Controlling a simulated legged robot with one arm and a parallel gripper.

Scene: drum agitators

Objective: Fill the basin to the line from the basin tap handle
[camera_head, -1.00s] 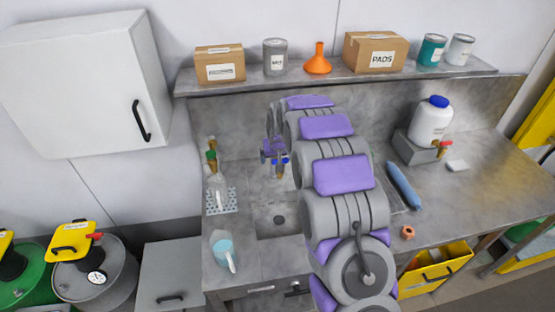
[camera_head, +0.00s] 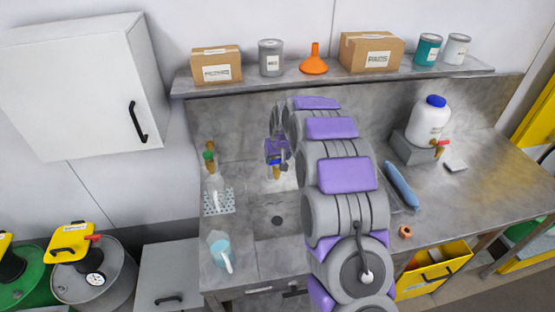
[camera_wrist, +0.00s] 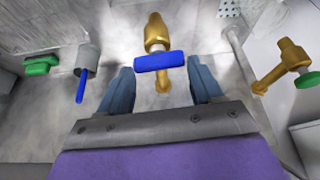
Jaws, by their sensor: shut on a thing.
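The basin tap is a brass tap (camera_wrist: 155,32) on the back wall with a blue bar handle (camera_wrist: 160,61). In the head view my gripper (camera_head: 276,155) is at the tap, above the back of the basin, and partly hides the tap. The grey basin (camera_head: 268,232) has a dark round drain at its bottom. I cannot make out a fill line or any water level in it, and my arm hides its right side.
A green-handled brass tap (camera_head: 209,158) stands left of the basin, by a bottle on a perforated mat. A jug with blue liquid (camera_head: 220,249) is at the front left. A blue cylinder (camera_head: 401,185) lies right of my arm. A shelf (camera_head: 330,78) runs above.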

